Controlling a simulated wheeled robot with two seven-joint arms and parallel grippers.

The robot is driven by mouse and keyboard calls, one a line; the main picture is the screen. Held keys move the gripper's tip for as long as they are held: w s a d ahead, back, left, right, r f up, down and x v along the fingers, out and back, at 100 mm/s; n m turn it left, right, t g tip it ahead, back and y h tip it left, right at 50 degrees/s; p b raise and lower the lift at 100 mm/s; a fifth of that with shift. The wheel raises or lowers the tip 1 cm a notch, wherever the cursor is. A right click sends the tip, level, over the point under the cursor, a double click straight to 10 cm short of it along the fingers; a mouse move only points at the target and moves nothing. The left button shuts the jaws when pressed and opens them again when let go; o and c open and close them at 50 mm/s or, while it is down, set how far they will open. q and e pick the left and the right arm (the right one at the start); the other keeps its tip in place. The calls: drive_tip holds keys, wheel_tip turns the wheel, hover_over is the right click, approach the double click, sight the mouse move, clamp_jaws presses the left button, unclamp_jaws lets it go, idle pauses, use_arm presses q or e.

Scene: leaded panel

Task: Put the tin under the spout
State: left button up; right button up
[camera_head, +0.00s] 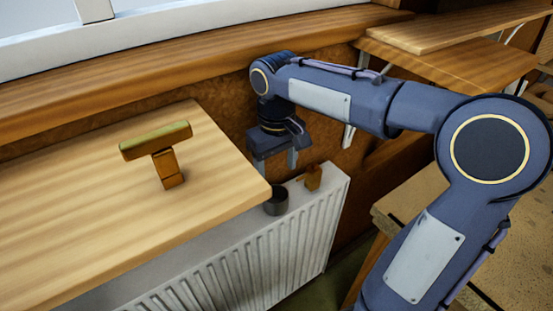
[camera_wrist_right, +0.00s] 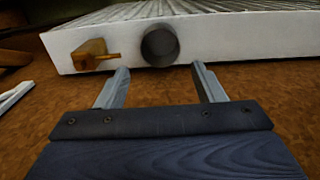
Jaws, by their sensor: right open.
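The tin (camera_head: 276,201) is a small dark grey cylinder at the white radiator's top, by the wooden table's right corner. A brass fitting with a short spout (camera_head: 312,178) is to its right. In the right wrist view the tin (camera_wrist_right: 160,47) lies ahead of and between my fingertips. The spout (camera_wrist_right: 107,57) points toward it from the left, with a gap between them. My right gripper (camera_head: 281,163) is open and empty, pointing down behind the tin; its fingers (camera_wrist_right: 160,70) also show in the wrist view. My left gripper is in neither view.
The white radiator (camera_head: 220,258) runs below the wooden table (camera_head: 80,220). A T-shaped block with a greenish top (camera_head: 160,150) stands on the table. A wooden sill (camera_head: 130,82) runs along the wall behind. Wooden shelves (camera_head: 440,62) are at the upper right.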

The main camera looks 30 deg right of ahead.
drive_tip(key=s+a+f+m+t+y, duration=0.1)
drive_tip(key=s+a+f+t+y, duration=0.1)
drive_tip(key=s, duration=0.6)
drive_tip(key=s+a+f+m+t+y, duration=0.1)
drive_tip(key=s+a+f+t, duration=0.1)
drive_tip(key=s, duration=0.7)
drive_tip(key=shift+f+m+t+y, duration=0.4)
drive_tip(key=shift+f+t, duration=0.4)
drive_tip(key=shift+a, duration=0.1)
drive_tip(key=shift+c, duration=0.2)
